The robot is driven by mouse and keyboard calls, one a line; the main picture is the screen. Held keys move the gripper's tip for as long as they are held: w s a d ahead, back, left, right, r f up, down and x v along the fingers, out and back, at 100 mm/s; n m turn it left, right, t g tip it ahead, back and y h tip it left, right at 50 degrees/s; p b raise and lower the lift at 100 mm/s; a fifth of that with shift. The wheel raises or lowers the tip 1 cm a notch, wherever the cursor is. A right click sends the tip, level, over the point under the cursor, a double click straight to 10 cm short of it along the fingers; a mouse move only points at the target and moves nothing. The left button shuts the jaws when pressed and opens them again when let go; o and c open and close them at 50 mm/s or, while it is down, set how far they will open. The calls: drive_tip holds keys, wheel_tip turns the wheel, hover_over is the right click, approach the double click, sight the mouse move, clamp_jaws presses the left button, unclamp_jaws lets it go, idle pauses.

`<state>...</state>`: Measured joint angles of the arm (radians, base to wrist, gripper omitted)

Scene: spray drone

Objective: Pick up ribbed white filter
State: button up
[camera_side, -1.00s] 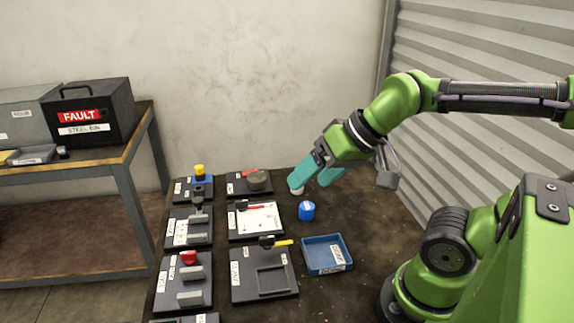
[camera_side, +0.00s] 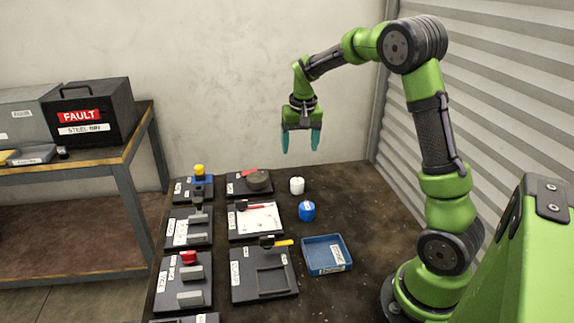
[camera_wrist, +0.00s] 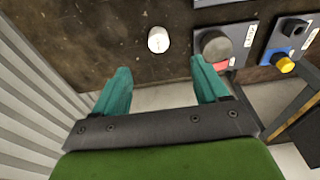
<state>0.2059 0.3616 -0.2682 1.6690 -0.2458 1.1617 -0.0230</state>
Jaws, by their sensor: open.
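The white filter (camera_side: 297,185) is a small white cylinder standing upright on the dark table. It is at the back of the table, behind a blue capped container (camera_side: 307,210). In the wrist view the filter (camera_wrist: 158,40) lies ahead of the fingers, between their lines and clear of both. My gripper (camera_side: 300,144) has teal fingers pointing down. It is open and empty, well above the back of the table. Its spread fingers also show in the wrist view (camera_wrist: 162,78). The filter's ribs are too small to make out.
A dark plate with a round grey part (camera_side: 258,180) stands left of the filter. A blue tray (camera_side: 341,266) is at the front right. Several other dark fixture plates fill the left side. The table right of the filter is clear. A corrugated wall (camera_side: 500,90) rises at the right.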

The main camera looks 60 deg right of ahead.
approach(297, 181)
drive_tip(key=f, duration=0.5)
drive_tip(key=shift+w+d+f, duration=0.15)
drive_tip(key=shift+w, duration=0.15)
drive_tip(key=shift+w+d+f, duration=0.1)
drive_tip(key=shift+d+f, duration=0.05)
drive_tip(key=shift+f, duration=0.7)
drive_tip(key=shift+w+d+f, duration=0.1)
drive_tip(key=shift+d+f, duration=0.05)
drive_tip(key=shift+f, duration=0.7)
drive_tip(key=shift+w+d+f, duration=0.1)
drive_tip(key=shift+d+f, duration=0.05)
drive_tip(key=shift+f, duration=0.7)
drive_tip(key=c, duration=1.1)
